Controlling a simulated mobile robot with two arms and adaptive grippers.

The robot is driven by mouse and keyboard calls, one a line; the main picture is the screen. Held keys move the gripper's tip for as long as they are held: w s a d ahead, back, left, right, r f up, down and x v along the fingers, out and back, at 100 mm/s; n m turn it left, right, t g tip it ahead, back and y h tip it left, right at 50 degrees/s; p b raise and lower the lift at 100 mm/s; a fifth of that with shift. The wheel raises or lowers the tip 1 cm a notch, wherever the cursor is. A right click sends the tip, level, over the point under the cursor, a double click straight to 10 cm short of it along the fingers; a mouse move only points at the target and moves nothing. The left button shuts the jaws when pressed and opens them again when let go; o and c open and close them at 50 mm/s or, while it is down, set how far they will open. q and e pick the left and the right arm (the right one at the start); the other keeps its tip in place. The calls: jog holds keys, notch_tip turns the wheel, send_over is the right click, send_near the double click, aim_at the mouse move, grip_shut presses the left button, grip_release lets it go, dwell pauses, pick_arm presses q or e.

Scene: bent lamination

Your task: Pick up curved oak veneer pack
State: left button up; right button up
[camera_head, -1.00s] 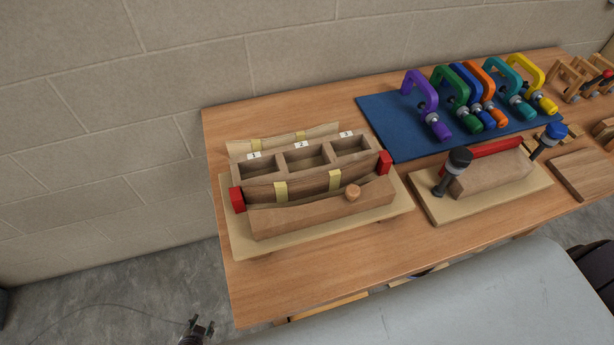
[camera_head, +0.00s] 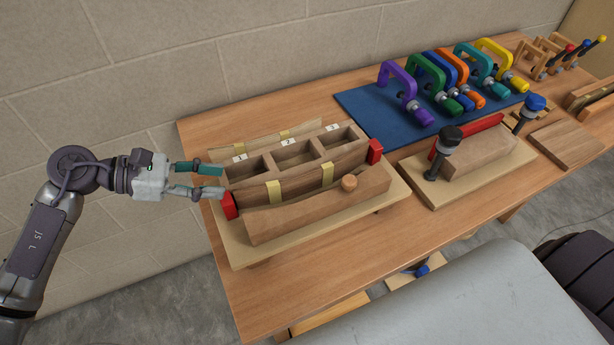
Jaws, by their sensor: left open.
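A curved wooden veneer pack (camera_head: 300,187) with two yellow tape bands sits between a compartment box (camera_head: 262,158) labelled 1, 2, 3 and a wooden curved form (camera_head: 325,207). A red block (camera_head: 228,206) stands at its left end and another red block (camera_head: 375,151) at its right end. A second curved, yellow-taped pack (camera_head: 285,137) lies behind the box, partly hidden by it. My left gripper (camera_head: 222,181) is open and empty at the left end of this assembly, its fingertips close to the left red block; I cannot tell whether they touch. My right gripper is not in view.
The assembly stands on a pale board (camera_head: 392,193) at the left of the table (camera_head: 262,297). Several coloured clamps lie on a blue mat (camera_head: 380,123). A second form with clamps (camera_head: 488,152) stands to the right. A grey surface (camera_head: 450,295) is in front.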

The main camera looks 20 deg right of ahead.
pick_arm(q)
jog(key=p, duration=0.1)
send_near(274, 184)
jog(key=x, duration=0.3)
jog(key=shift+w+f, duration=0.15)
jog(key=shift+w, duration=0.05)
jog(key=shift+s+d+f+p, duration=0.1)
jog(key=shift+d+f+p, duration=0.1)
jog(key=shift+d+p, duration=0.15)
jog(key=p+x, duration=0.1)
jog(key=x, duration=0.2)
jog(key=p+x, duration=0.1)
jog(key=shift+s+d+r+p, duration=0.2)
jog(key=shift+d+r+p, duration=0.05)
jog(key=shift+d+p, duration=0.1)
jog(key=shift+s+d+f, duration=0.1)
jog(key=shift+d+f, duration=0.05)
jog(key=shift+d, duration=0.1)
jog(key=shift+f, duration=0.15)
grip_shut()
